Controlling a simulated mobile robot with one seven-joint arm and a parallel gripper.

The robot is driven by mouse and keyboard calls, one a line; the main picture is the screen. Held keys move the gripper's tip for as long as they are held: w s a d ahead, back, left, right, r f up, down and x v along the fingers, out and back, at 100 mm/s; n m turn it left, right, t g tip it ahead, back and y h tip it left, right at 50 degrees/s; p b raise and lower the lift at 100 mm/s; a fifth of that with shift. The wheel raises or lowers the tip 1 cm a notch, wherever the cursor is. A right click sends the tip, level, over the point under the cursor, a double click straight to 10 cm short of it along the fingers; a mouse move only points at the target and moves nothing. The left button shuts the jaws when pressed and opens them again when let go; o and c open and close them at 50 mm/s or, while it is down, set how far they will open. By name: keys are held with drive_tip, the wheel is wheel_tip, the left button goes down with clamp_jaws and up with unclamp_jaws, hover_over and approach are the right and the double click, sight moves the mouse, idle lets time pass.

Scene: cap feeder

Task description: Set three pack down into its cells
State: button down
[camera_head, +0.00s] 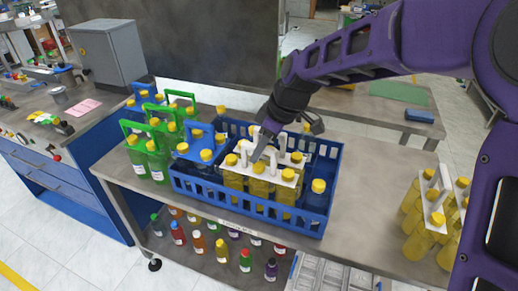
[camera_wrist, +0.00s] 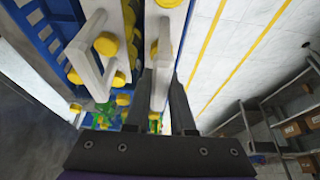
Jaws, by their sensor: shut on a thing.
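A three pack of yellow bottles (camera_head: 258,186) with yellow caps and a white carrier stands upright in the front of the blue crate (camera_head: 245,208). Its lower part is hidden behind the crate wall, so I cannot tell whether it touches the bottom. My gripper (camera_head: 262,147) is shut on its white handle, which shows between the fingers (camera_wrist: 163,100) in the wrist view as an upright loop (camera_wrist: 160,62). A second white-handled pack (camera_head: 297,157) stands just behind it in the crate, and shows on the left in the wrist view (camera_wrist: 88,50).
A bottle (camera_head: 318,194) fills the crate's front right corner; blue-handled bottles (camera_head: 206,156) are at its left end. Green-handled packs (camera_head: 150,160) stand left of the crate. More white-carrier yellow packs (camera_head: 420,225) stand at the table's right. The table between them and the crate is clear.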

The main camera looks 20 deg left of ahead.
drive_tip(key=shift+f, duration=0.2)
drive_tip(key=c, duration=0.7)
unclamp_jaws()
drive_tip(key=shift+f, duration=0.15)
drive_tip(key=p+v, duration=0.1)
drive_tip(key=v, duration=1.6)
drive_tip(key=shift+d+r+p, duration=0.15)
drive_tip(key=shift+r+p, duration=0.1)
drive_tip(key=shift+p, duration=0.15)
